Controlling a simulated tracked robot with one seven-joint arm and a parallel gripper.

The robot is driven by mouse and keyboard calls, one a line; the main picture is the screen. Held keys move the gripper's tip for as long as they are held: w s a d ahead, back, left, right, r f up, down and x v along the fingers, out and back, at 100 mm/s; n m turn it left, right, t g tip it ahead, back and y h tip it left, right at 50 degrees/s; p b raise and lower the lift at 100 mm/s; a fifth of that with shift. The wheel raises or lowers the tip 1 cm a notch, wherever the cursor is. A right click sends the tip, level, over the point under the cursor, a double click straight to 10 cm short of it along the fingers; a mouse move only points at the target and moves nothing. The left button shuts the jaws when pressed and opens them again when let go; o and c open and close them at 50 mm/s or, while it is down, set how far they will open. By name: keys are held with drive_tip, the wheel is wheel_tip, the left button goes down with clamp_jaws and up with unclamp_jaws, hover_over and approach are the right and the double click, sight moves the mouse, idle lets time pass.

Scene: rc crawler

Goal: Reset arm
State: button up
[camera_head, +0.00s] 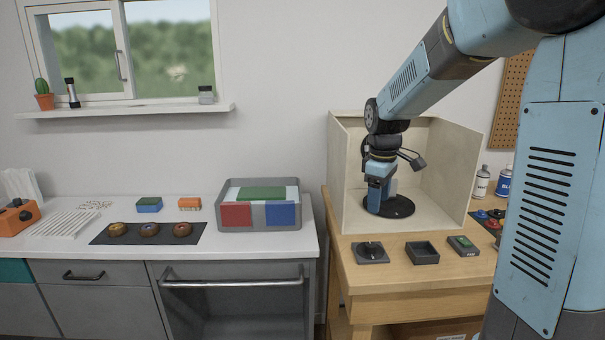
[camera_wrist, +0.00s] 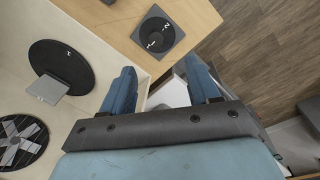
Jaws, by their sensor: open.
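My gripper (camera_head: 377,204) points down in front of the open wooden booth on the wooden table in the head view. It overlaps a black round disc (camera_head: 402,208) on the booth floor in that view. In the wrist view the two blue fingers of my gripper (camera_wrist: 162,78) are spread apart with nothing held between them. A black disc (camera_wrist: 72,62) with a grey piece at its edge lies left of the fingers there. Part of the black disc is hidden behind my gripper in the head view.
The booth (camera_head: 450,165) has walls close around my gripper. A black square pad with a dial (camera_head: 370,254), a black tray (camera_head: 423,253) and a small green-topped device (camera_head: 463,246) lie at the table front. Left stands a white counter (camera_head: 60,247) with a grey bin (camera_head: 259,182).

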drive_tip(key=s+r+m+t, duration=0.2)
drive_tip(key=s+m, duration=0.3)
drive_tip(key=s, duration=0.7)
drive_tip(key=s+r+m+t, duration=0.2)
drive_tip(key=s+r+m, duration=0.3)
drive_tip(key=s, duration=0.8)
drive_tip(key=shift+s+d+t, duration=0.15)
drive_tip(key=shift+d+t, duration=0.2)
drive_tip(key=shift+t, duration=0.05)
